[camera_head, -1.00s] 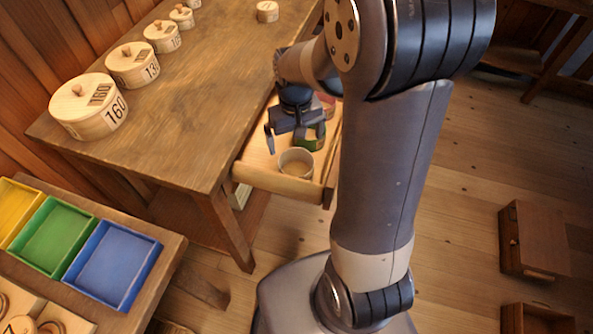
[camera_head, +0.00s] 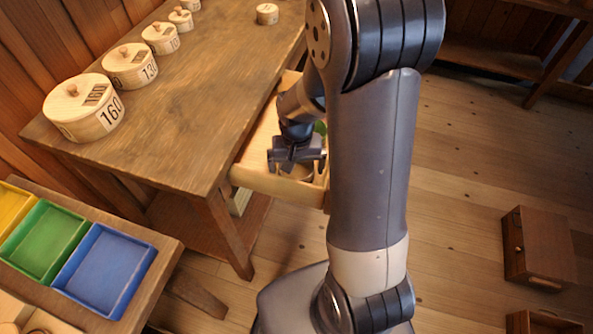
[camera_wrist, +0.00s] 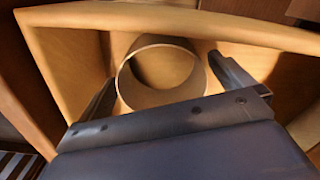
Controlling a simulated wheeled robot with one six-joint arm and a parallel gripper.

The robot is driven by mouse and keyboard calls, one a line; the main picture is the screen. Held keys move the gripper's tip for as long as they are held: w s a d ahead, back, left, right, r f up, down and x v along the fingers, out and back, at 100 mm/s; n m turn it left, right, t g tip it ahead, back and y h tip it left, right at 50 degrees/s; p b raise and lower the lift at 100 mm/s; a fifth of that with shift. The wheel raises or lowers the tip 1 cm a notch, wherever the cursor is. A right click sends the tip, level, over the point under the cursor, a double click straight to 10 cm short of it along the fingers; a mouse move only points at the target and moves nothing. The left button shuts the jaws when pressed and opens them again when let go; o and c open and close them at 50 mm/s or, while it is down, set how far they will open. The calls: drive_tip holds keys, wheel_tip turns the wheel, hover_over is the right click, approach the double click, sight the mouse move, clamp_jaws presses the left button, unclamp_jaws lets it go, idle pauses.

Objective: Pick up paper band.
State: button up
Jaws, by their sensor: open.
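The paper band (camera_wrist: 124,82) is a plain tan ring standing in the open drawer (camera_head: 262,180) of the wooden table. In the wrist view it sits between the two fingers of my gripper (camera_wrist: 163,85), with a gap on each side. In the head view my gripper (camera_head: 296,165) is low over the drawer and hides most of the band (camera_head: 304,174). My gripper is open and holds nothing.
The drawer's front wall (camera_wrist: 180,18) and side walls stand close around my gripper. A green thing (camera_head: 320,128) shows behind it in the drawer. Round numbered boxes (camera_head: 84,107) line the tabletop. Coloured trays (camera_head: 106,268) lie on the lower bench.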

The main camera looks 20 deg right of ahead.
wheel_tip(320, 180, down, 2)
drive_tip(key=shift+f, duration=0.1)
drive_tip(key=c, duration=1)
drive_tip(key=shift+r, duration=0.2)
